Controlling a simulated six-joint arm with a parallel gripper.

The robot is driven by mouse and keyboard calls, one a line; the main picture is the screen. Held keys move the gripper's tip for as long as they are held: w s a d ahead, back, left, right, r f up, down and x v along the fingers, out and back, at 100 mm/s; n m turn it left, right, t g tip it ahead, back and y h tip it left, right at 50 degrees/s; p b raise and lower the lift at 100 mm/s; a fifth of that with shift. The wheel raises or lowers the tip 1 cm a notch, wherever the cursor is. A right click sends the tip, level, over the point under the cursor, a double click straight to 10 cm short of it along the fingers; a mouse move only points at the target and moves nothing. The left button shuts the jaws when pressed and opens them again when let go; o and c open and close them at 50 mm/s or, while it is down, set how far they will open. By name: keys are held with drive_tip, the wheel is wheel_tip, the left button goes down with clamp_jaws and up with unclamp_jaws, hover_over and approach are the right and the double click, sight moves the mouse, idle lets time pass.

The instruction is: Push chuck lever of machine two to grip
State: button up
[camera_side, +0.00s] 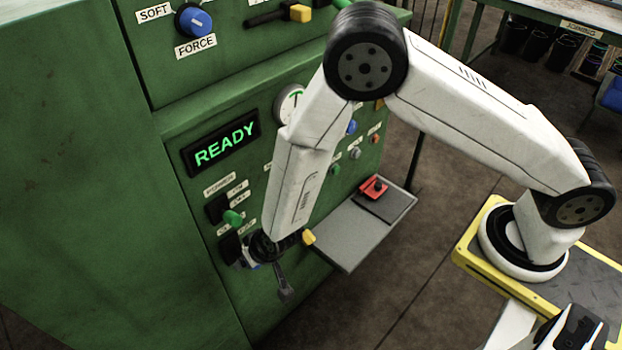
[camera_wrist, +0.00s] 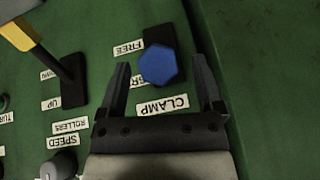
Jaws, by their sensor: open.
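In the wrist view, a blue hexagonal knob (camera_wrist: 158,64) on a dark slot plate (camera_wrist: 160,43) stands between labels reading FREE and CLAMP (camera_wrist: 162,105). A label beside it is partly hidden. My gripper (camera_wrist: 160,78) is open, one finger on each side of the knob; contact cannot be told. In the side view my gripper (camera_side: 270,268) is low at the green machine's front panel, largely covering the controls there.
A lever with a yellow handle (camera_wrist: 29,38) stands left of my gripper in the wrist view, near UP and ROLLERS labels.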

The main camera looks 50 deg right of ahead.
drive_tip(key=shift+v, duration=2.8)
drive_tip(key=d+r+g, duration=0.1)
drive_tip(key=d+r, duration=0.8)
drive_tip(key=d, duration=0.1)
drive_tip(key=s+d+r+g, duration=0.1)
drive_tip(key=s+d+r, duration=0.2)
drive_tip(key=d, duration=0.4)
drive_tip(key=s+d+r+n+g+h, duration=0.1)
drive_tip(key=s+d+r, duration=0.2)
drive_tip(key=s+d, duration=0.3)
drive_tip(key=shift+d+r, duration=0.35)
drive_tip(key=shift+d, duration=0.05)
